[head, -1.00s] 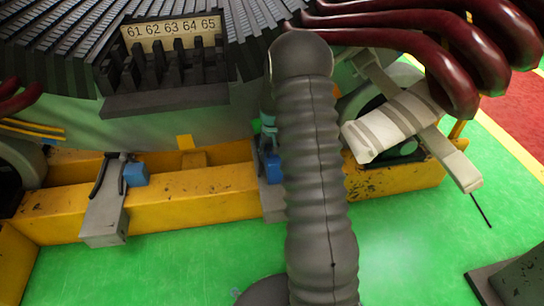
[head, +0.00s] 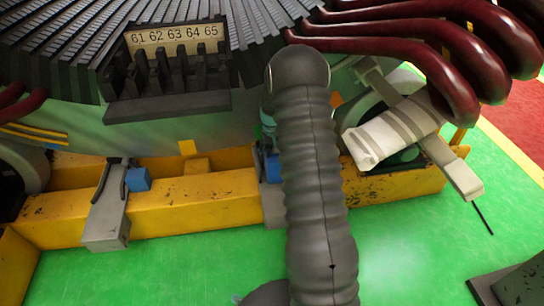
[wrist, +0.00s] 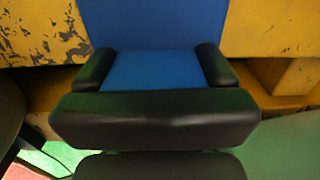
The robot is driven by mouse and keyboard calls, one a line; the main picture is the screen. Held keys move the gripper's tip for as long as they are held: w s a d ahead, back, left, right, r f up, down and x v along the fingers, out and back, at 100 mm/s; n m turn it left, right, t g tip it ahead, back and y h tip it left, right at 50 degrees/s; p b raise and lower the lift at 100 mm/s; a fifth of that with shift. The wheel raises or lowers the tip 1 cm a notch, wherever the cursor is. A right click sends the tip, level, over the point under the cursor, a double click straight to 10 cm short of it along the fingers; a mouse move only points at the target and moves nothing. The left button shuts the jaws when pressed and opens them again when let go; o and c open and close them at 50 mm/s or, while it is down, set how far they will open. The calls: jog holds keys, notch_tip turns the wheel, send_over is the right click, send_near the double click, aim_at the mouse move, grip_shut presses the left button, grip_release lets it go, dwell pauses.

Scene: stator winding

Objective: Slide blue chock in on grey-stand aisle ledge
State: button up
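In the head view, one blue chock (head: 273,168) sits at the middle grey stand (head: 273,210), partly hidden by my arm. Another blue chock (head: 138,179) sits beside the left grey stand (head: 106,222), against the yellow beam. In the wrist view, a blue chock (wrist: 155,25) fills the top middle, close in front of my gripper (wrist: 155,68). Black gripper parts lie left and right of its lower blue face and across below it. Contact cannot be told. My gripper is hidden behind my arm in the head view, and whether it grips the chock is unclear.
A worn yellow beam (head: 190,205) runs behind the stands. Above is the dark stator with a slot rack numbered 61 to 65 (head: 175,60). Dark red coil leads (head: 440,60) hang at upper right, above a strapped pale bundle (head: 385,135). Green floor (head: 190,270) is open in front.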

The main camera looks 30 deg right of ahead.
jog(key=o, duration=0.4)
jog(key=shift+c, duration=0.2)
notch_tip(320, 180, up, 12)
jog(key=shift+r, duration=0.1)
